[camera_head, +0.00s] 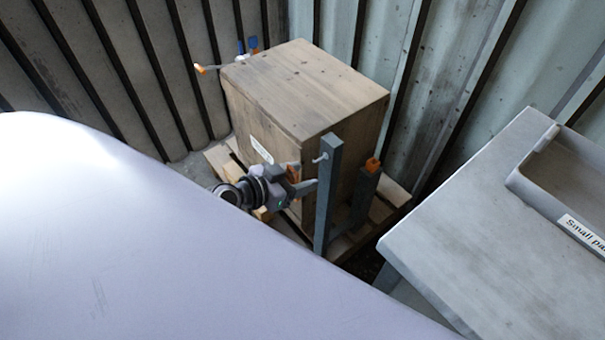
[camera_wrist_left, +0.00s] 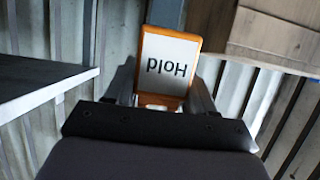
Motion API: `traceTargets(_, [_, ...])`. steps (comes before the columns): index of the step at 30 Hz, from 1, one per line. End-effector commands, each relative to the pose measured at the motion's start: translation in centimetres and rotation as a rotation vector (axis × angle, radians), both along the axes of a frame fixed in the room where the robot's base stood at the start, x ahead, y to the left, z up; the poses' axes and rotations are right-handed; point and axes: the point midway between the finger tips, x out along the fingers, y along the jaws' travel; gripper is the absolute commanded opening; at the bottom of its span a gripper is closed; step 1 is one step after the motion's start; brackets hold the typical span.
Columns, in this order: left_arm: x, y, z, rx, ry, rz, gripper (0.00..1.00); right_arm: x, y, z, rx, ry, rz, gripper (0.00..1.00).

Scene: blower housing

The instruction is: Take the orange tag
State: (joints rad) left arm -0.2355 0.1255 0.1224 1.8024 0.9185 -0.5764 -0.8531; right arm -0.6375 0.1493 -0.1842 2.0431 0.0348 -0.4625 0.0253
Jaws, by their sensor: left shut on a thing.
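The orange tag (camera_wrist_left: 168,64), with a white face reading "Hold" upside down, sits between the fingers of my left gripper (camera_wrist_left: 166,95) in the left wrist view. The gripper is shut on it. In the head view my left gripper (camera_head: 305,186) is in front of the wooden crate, just left of a grey upright post (camera_head: 328,195) with a small pale hook (camera_head: 320,158). A bit of the tag (camera_head: 293,172) shows orange there; most of it is hidden. I cannot tell whether the tag touches the post. My right gripper is not in view.
The wooden crate (camera_head: 305,85) stands on a pallet (camera_head: 397,190) in a corner of corrugated walls. A shorter dark post (camera_head: 363,195) has an orange top. A grey table (camera_head: 470,235) with a tray labelled "Small pa…" (camera_head: 540,185) is at the right.

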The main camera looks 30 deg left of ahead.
Motion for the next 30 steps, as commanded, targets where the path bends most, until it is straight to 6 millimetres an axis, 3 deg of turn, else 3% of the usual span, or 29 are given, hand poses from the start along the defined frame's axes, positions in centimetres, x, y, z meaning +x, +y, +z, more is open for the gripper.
traceTargets(15, [-5.9,2.0,-0.2,0.001,0.003,-0.002,0.26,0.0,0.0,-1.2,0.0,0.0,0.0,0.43])
traceTargets(30, [-6.5,2.2,0.0,-0.001,0.0,-0.001,0.26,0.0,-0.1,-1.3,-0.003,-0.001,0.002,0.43])
